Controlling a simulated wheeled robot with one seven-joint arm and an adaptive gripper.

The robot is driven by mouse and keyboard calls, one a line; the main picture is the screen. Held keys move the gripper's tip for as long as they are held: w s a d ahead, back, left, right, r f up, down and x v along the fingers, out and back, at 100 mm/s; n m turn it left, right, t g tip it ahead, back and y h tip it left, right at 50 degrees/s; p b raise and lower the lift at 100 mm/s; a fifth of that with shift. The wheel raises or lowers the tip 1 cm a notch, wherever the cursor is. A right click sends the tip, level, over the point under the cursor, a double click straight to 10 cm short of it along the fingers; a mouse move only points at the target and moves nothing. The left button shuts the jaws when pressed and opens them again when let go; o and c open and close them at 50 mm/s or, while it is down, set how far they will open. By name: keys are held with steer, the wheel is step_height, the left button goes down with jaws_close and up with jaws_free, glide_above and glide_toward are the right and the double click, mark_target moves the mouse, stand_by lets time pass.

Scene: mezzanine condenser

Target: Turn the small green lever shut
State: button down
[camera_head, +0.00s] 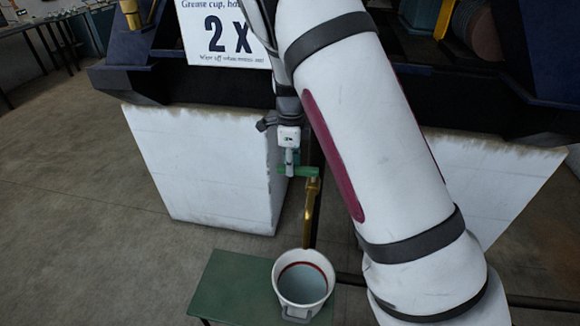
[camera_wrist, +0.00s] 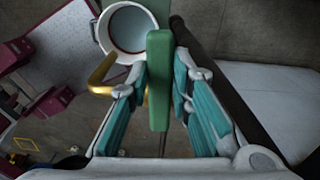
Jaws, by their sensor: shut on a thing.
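The small green lever (camera_head: 298,171) sits at the top of a brass spout (camera_head: 311,215) and points roughly level to the left in the head view. My gripper (camera_head: 291,165) comes down on the lever's left part and is shut on it. In the wrist view the lever (camera_wrist: 160,85) lies lengthwise between the teal pads of my gripper (camera_wrist: 160,75). The brass spout (camera_wrist: 101,75) bends off to the left there. I cannot make out any flow from the spout. The valve body is mostly hidden behind my gripper and arm.
A white bucket (camera_head: 303,301) stands below the spout on a green stand (camera_head: 229,287). White plinths (camera_head: 205,165) flank the spot, with dark machinery (camera_head: 125,80) and a "2 X" sign (camera_head: 225,35) above. Bare floor (camera_head: 70,190) is free at left.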

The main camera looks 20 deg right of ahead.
steer(key=shift+w+d+m, duration=0.1)
steer(key=shift+w+m, duration=0.1)
steer(key=shift+m, duration=0.2)
steer(key=c, duration=1.4)
jaws_free()
steer(key=shift+c, duration=0.2)
step_height(320, 180, up, 12)
